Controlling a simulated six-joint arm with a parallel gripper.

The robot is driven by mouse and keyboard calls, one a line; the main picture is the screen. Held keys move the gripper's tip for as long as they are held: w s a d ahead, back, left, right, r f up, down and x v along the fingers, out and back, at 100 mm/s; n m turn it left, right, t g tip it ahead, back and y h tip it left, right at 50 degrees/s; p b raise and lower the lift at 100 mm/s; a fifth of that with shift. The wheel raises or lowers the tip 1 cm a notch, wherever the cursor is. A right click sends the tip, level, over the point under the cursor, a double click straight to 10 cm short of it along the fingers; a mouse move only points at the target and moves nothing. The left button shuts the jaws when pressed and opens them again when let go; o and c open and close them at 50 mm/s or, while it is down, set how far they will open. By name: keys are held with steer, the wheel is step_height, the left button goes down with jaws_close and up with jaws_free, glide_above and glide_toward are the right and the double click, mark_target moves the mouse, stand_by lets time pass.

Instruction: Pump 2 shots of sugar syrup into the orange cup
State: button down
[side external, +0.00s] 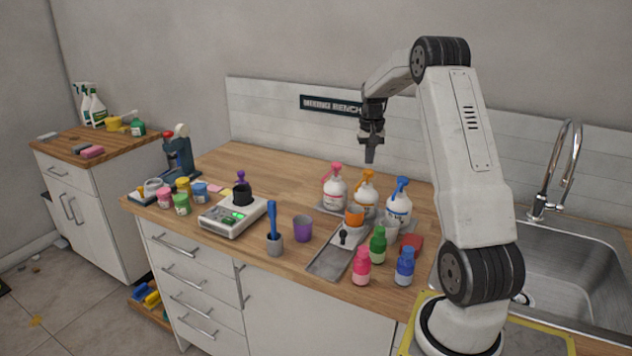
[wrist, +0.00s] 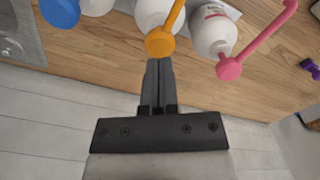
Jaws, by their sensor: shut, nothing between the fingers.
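Three white pump bottles stand in a row at the back of the counter, with a pink pump (side external: 335,168), an orange pump (side external: 367,176) and a blue pump (side external: 401,184). Their labels are too small to read. The orange cup (side external: 354,215) stands in front of the orange-pump bottle. My gripper (side external: 370,160) is shut and empty, pointing down just above the orange pump head. In the wrist view the fingertips (wrist: 158,62) lie beside the orange pump head (wrist: 160,42); I cannot tell whether they touch. The cup is not visible there.
A grey tray (side external: 326,263) runs toward the front edge. Pink (side external: 361,268), green (side external: 378,246) and blue (side external: 405,267) small bottles stand near it. A purple cup (side external: 303,229) and a scale (side external: 229,217) are to the left; the sink (side external: 580,270) is right.

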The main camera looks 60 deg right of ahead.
mark_target(368, 170)
steer(key=shift+f, duration=1.75)
steer(key=shift+r, duration=1.8)
step_height(368, 170, up, 6)
stand_by(0.6)
